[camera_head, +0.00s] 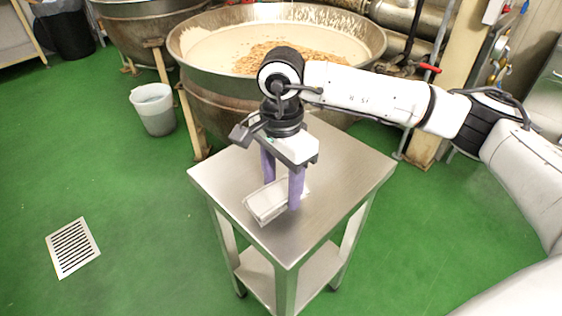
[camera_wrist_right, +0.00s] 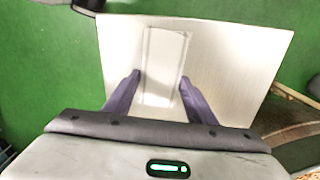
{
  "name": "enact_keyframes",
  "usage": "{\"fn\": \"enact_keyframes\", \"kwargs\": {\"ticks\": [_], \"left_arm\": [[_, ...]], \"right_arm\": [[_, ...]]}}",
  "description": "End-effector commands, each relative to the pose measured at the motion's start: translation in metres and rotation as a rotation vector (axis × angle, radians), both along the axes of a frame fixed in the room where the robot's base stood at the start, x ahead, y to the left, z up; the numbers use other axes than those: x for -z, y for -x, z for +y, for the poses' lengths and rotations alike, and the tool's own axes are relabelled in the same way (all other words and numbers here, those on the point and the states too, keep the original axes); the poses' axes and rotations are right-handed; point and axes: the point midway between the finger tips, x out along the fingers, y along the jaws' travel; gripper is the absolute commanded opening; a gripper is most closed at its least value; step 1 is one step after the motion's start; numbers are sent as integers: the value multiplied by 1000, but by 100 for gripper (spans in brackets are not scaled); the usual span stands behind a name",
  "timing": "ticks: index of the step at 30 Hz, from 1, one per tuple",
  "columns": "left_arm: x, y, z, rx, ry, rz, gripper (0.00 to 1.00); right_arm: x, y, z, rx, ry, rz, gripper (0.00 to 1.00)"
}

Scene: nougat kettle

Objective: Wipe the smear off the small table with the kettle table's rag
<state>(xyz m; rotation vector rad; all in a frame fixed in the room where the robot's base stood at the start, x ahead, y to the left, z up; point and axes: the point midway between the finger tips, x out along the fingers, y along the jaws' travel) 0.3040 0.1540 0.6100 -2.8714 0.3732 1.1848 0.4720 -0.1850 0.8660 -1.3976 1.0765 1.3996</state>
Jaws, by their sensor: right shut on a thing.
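The small table (camera_head: 345,165) is a square steel table in front of the kettle; its top also fills the middle of the right wrist view (camera_wrist_right: 235,60). The rag (camera_head: 263,207) is a pale, folded rectangle over the middle of the tabletop, also seen in the right wrist view (camera_wrist_right: 165,48). My right gripper (camera_head: 281,190) points down over the table, its purple fingers on either side of the rag and shut on it. I cannot tell whether the rag touches the top. I cannot make out a smear; the rag and gripper hide part of the top. My left gripper is not in view.
A large kettle (camera_head: 222,85) with cream mass and brown pieces stands close behind the table. A white bucket (camera_head: 155,112) stands on the green floor to the left, and a floor drain (camera_head: 73,247) lies at the lower left. The visible tabletop around the rag is clear.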

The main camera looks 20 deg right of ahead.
Motion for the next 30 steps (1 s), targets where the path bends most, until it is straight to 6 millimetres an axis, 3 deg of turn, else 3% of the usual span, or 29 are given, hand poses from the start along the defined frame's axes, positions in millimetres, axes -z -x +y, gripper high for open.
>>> {"fn": "enact_keyframes", "kwargs": {"ticks": [15,30], "left_arm": [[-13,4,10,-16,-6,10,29],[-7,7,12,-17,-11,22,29]], "right_arm": [[-48,0,-2,4,-1,-3,26],[-50,0,-2,4,-1,-2,26]]}}
